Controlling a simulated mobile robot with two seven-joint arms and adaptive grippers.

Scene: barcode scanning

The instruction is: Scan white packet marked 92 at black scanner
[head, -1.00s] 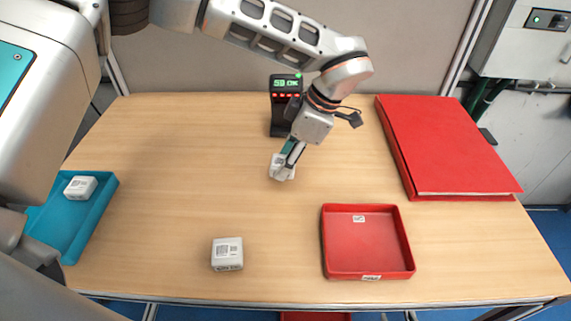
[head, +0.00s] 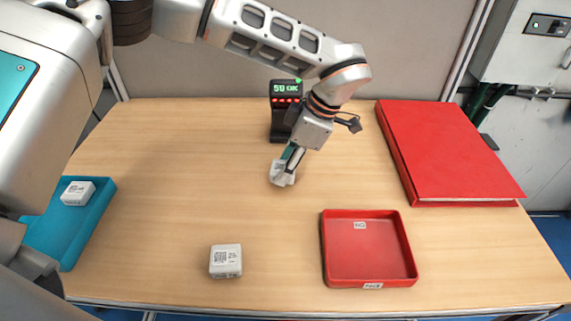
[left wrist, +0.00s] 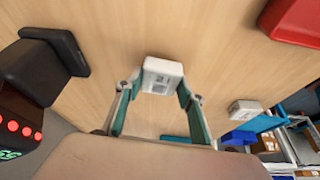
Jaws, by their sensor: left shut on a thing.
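The black scanner (head: 284,118) stands at the back middle of the table. Its screen shows green text starting with what looks like 59, with red lights below and a green light on top. My left gripper (head: 288,165) is in front of the scanner, shut on a white packet (head: 282,174). The packet is tilted and low over the table; I cannot read its number. In the left wrist view the packet (left wrist: 162,75) sits between the fingertips, and the scanner (left wrist: 45,60) is at left. My right gripper is not in view.
Another white packet (head: 226,260) lies at the front of the table. A blue tray (head: 95,222) at left holds a white packet (head: 77,192). A red tray (head: 327,275), labelled NG, is at front right. A large red binder (head: 450,155) lies behind it. The middle-left table is clear.

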